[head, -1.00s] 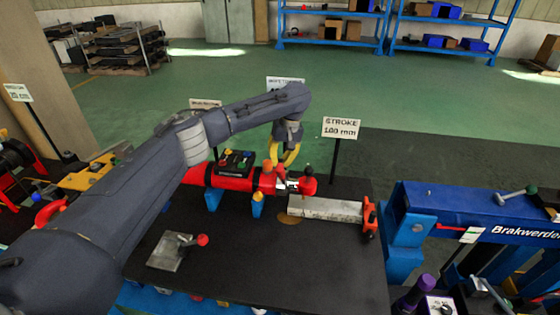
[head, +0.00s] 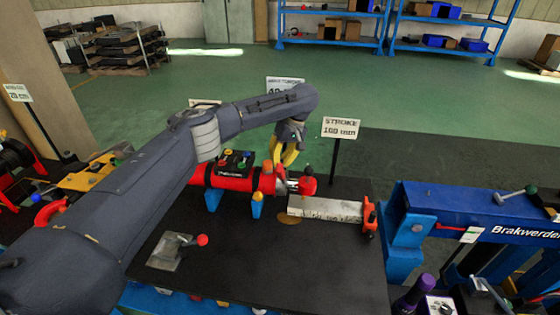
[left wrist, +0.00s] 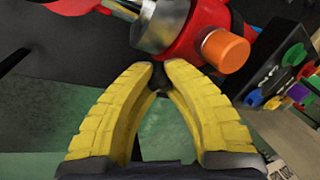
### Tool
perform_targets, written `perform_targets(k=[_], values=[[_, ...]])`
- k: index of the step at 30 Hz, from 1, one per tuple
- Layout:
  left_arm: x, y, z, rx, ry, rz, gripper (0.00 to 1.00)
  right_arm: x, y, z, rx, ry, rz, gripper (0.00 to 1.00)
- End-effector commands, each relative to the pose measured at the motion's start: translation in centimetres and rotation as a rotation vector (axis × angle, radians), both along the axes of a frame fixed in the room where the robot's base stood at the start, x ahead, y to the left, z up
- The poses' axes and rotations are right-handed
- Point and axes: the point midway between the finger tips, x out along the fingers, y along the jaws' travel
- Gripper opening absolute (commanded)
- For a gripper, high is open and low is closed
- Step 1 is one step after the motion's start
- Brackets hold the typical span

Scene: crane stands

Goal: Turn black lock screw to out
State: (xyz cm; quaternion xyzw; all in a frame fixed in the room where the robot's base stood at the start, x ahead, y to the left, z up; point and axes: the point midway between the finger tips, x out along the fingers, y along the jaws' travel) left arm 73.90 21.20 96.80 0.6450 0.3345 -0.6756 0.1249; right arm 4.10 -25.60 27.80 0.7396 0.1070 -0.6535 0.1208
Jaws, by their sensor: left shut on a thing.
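A red cylinder (head: 228,178) lies on the dark table, with a silver rod and a red end piece (head: 307,187) at its right. In the left wrist view its red end (left wrist: 205,22) carries an orange cap (left wrist: 226,51) beside a silver collar (left wrist: 160,25). My left gripper (head: 281,166) reaches down from above and behind the cylinder's right end. In the left wrist view its yellow fingers (left wrist: 160,72) close at the tips around a small dark piece, apparently the black lock screw (left wrist: 158,80). The fingers mostly hide it. My right gripper is not in view.
A sign on a post (head: 341,128) rises behind. A blue frame (head: 460,208) stands at the right.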

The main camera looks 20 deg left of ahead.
Motion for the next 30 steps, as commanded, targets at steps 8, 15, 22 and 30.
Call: perform_targets(k=[8,15,22,30], values=[[0.2,0.2,0.3,0.003,-0.005,0.001,0.40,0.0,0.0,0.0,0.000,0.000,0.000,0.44],[0.1,0.1,0.1,0.001,-0.003,0.000,0.45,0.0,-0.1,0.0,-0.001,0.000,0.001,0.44],[0.3,-0.3,1.4,0.001,-0.004,0.000,0.45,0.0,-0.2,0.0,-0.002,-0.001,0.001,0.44],[1.0,-1.5,5.8,0.002,-0.007,0.000,0.45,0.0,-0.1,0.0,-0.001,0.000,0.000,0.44]])
